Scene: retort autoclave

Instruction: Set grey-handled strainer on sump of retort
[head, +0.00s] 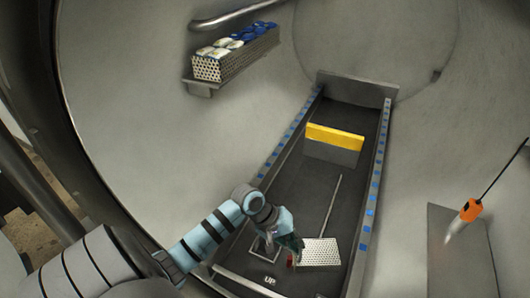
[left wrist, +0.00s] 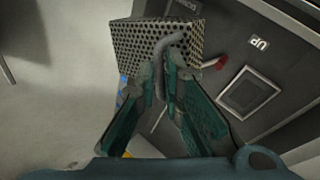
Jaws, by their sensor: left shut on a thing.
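The strainer, a perforated metal box (head: 320,252) with a grey curved handle (left wrist: 161,68), is held by my left gripper (head: 292,243). In the left wrist view the fingers (left wrist: 163,82) are shut on the handle, and the perforated strainer body (left wrist: 150,42) lies beyond the fingertips. The square framed sump (head: 261,250) is in the retort floor, left of the strainer; it also shows in the left wrist view (left wrist: 248,93), to the right of the fingers. The strainer is beside the sump, not over it. I cannot tell whether it touches the floor. My right gripper is not in view.
A red-ended part (left wrist: 215,62) is close beside the strainer. A yellow-topped block (head: 335,136) stands farther along the dark floor (head: 300,165), between rails with blue marks. A basket of cans (head: 222,68) sits on a wall bracket. An orange-handled tool (head: 470,210) is at the right.

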